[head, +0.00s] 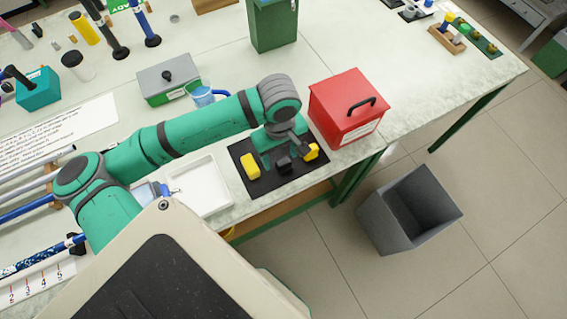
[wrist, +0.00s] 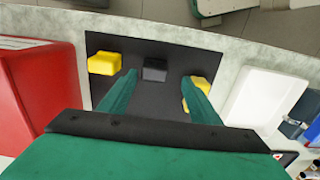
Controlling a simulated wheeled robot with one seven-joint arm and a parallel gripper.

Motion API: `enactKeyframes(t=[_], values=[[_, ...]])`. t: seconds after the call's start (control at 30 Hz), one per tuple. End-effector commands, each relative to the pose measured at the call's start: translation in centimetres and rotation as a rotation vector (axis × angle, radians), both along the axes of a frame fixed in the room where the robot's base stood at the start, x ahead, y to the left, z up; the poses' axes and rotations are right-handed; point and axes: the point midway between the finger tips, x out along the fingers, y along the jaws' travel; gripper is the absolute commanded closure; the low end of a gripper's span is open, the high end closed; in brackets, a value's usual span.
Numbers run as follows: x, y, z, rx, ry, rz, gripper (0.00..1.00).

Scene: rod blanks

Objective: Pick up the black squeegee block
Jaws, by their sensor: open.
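The black squeegee block (wrist: 155,69) lies on a black mat (wrist: 205,60), between two yellow blocks. In the head view the black block (head: 284,165) shows near the mat's front edge, just in front of my gripper. My gripper (wrist: 159,79) is open and empty, with its green fingers pointing toward the mat. In the wrist view the black block appears between and slightly beyond the two fingertips. One yellow block (wrist: 104,63) is left of the fingers. The other yellow block (wrist: 199,92) is partly hidden behind the right finger.
A red box with a black handle (head: 345,108) stands right of the mat. A white tray (head: 203,188) lies to the left. A grey lidded box (head: 168,80) and a blue cup (head: 203,96) stand farther back. A grey bin (head: 400,212) stands on the floor beyond the bench edge.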

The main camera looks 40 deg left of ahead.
Motion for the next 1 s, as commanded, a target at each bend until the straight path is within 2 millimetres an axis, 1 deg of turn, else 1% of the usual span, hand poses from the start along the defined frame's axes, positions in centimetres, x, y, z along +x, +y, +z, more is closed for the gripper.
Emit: enactKeyframes(t=[0.1,0.2,0.3,0.57,0.6,0.63,0.67,0.7,0.77,0.8,1.0], values=[[0.5,-0.5,-1.8,0.0,0.002,-0.009,0.43],[0.7,-0.7,-3.1,-0.001,0.001,-0.011,0.43],[0.7,-0.7,-3.9,-0.001,0.001,-0.014,0.43],[0.7,-0.7,-4.2,0.0,0.0,-0.015,0.43],[0.7,-0.7,-4.2,0.0,0.0,-0.014,0.48],[0.7,-0.7,-4.2,0.0,0.0,-0.014,0.55],[0.7,-0.7,-4.2,0.0,0.0,-0.014,0.62],[0.7,-0.8,-4.2,0.0,0.0,-0.015,0.72],[0.7,-0.8,-4.2,0.0,0.0,-0.015,0.86],[0.7,-0.8,-4.2,0.0,0.0,-0.015,0.88],[0.5,-0.3,-4.2,-0.001,0.0,-0.004,0.88]])
